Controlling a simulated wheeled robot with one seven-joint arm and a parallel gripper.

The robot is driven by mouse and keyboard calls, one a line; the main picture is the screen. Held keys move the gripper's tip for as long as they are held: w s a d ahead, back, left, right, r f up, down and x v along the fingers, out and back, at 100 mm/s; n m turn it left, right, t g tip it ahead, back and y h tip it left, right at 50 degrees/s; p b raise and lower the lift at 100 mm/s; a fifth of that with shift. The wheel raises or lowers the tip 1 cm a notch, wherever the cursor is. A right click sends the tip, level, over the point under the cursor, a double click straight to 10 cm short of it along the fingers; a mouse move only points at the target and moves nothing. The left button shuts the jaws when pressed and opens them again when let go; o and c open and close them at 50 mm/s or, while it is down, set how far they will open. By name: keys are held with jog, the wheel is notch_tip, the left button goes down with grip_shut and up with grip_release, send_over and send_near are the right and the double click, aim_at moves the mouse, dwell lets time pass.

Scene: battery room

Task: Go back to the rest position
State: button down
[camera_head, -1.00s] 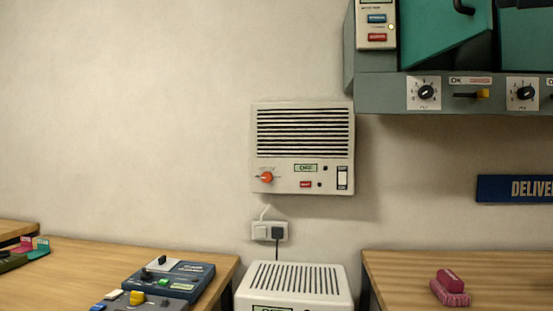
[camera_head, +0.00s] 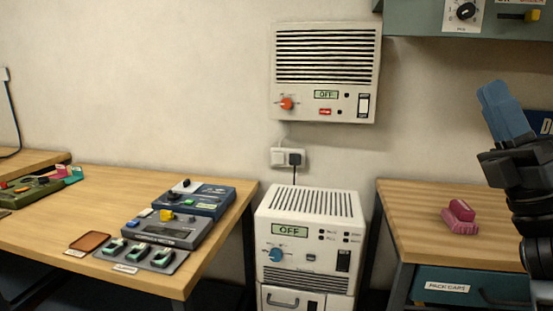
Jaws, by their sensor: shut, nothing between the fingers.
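My gripper (camera_head: 498,92) shows at the right edge of the head view, raised above the right-hand table, with blue fingers pointing up and to the left. The fingers are shut together with nothing between them. The black wrist and part of my arm run down the right edge. The gripper touches nothing that I can see. The rest position itself is not marked by anything in view.
A left table (camera_head: 60,221) bears several devices (camera_head: 165,232) and a brown tray (camera_head: 90,242). A white unit (camera_head: 309,256) stands between the tables. The right table (camera_head: 410,212) bears a pink brush-like object (camera_head: 459,214). A vented panel (camera_head: 327,72) and a green-grey cabinet (camera_head: 417,19) hang on the wall.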

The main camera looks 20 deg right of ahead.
jog(key=s+a+f+m+g+h, duration=0.1)
jog(key=s+a+f+m+h, duration=0.25)
jog(key=f+m+h, duration=0.4)
jog(key=s+a+f+m+g+h, duration=0.25)
jog(key=a+f+m+h, duration=0.2)
jog(key=f+m, duration=0.55)
jog(key=s+a+f+m+h, duration=0.45)
jog(key=f+m, duration=0.25)
jog(key=m, duration=0.3)
jog(key=s+a+f+m+g+y, duration=0.1)
jog(key=s+f+g, duration=0.3)
jog(key=s, duration=0.5)
jog(key=s+a+f+m+g+y+p, duration=0.1)
jog(key=s+a+f+m+g+y, duration=0.1)
jog(key=s+f, duration=0.4)
jog(key=s+a+m+g, duration=0.1)
jog(key=s+g, duration=0.1)
jog(key=s, duration=0.1)
jog(key=shift+s+a, duration=0.15)
jog(key=shift+a, duration=0.15)
